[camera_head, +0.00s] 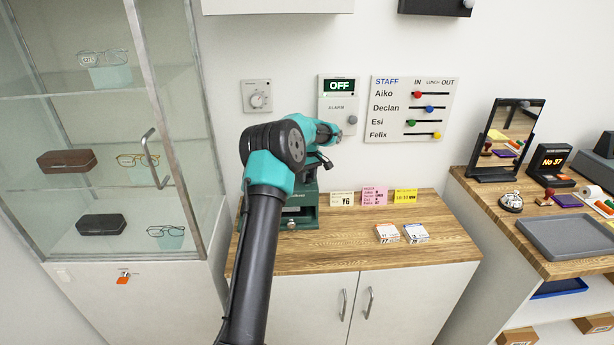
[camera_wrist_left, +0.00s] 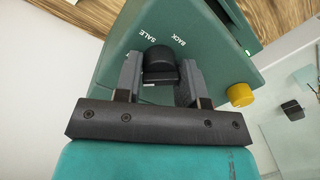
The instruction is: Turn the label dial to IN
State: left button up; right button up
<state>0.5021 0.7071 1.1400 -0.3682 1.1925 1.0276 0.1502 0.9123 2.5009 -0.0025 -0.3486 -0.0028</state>
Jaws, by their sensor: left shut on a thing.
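The label dial is a black knob (camera_wrist_left: 158,62) on a green machine (camera_wrist_left: 215,60). The words SALE and BACK are printed on the machine beyond the knob in the left wrist view. No IN mark shows there, and I cannot tell where the dial points. My left gripper (camera_wrist_left: 160,72) has one finger on each side of the knob and is shut on it. In the head view the green machine (camera_head: 303,217) stands on the wooden counter, partly behind my left arm, and its dial is hidden. My right gripper is out of view.
A yellow knob (camera_wrist_left: 240,95) sticks out of the machine's side. Price cards (camera_head: 374,197) and small boxes (camera_head: 388,233) stand on the counter (camera_head: 345,257). A glass cabinet (camera_head: 105,150) is at the left. A STAFF board (camera_head: 412,82) hangs on the wall behind.

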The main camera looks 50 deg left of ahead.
pick_arm(q)
jog(key=n, duration=0.5)
jog(key=shift+n, duration=0.3)
jog(key=shift+r+n, duration=0.1)
jog(key=shift+n, duration=2.1)
jog(key=o, duration=0.9)
jog(key=r, duration=1.7)
jog(key=shift+w+a+r, duration=0.15)
jog(key=shift+w+a, duration=0.2)
